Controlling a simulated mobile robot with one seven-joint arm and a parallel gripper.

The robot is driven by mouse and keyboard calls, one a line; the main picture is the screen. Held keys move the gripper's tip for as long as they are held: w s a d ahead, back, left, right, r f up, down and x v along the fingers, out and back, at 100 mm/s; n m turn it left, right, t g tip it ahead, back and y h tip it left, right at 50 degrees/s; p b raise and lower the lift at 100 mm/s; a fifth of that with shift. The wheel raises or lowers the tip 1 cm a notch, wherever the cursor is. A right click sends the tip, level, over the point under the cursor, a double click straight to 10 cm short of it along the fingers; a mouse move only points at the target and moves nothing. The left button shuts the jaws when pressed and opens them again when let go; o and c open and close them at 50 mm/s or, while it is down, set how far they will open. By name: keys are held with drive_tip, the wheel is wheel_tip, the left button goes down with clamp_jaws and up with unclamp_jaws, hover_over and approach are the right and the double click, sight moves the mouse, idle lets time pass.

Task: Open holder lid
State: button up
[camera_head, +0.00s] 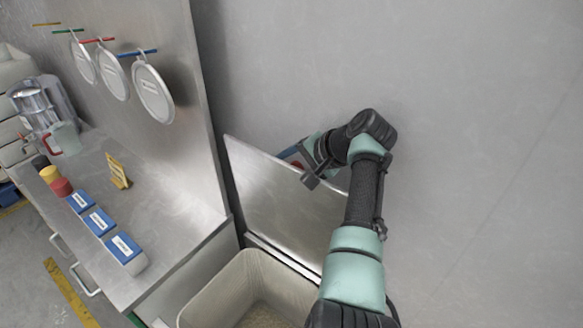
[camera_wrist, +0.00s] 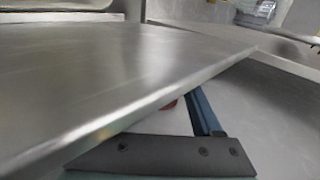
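The holder lid (camera_head: 275,195) is a flat metal panel. In the head view it stands raised and steeply tilted at the back of a beige open-topped bin (camera_head: 200,310). In the wrist view the lid (camera_wrist: 110,75) fills the left and upper part as a large plate with its edge running diagonally. My gripper (camera_head: 297,160) is at the lid's upper edge, partly behind the panel. In the wrist view a dark bar and a blue part of my gripper (camera_wrist: 205,110) show just beside the lid's edge. The fingertips are mostly hidden, and contact with the lid cannot be told.
A metal counter (camera_head: 175,205) stands left of the bin with several blue labelled boxes (camera_head: 100,220), a yellow sign (camera_head: 118,172) and a clear jug (camera_head: 66,138). Round discs (camera_head: 152,92) hang on the panel above. A plain grey wall (camera_head: 480,130) is behind my arm.

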drive_tip(key=shift+d, duration=0.2)
drive_tip(key=b+v, duration=0.2)
drive_tip(key=v, duration=1.1)
drive_tip(key=shift+a, duration=0.1)
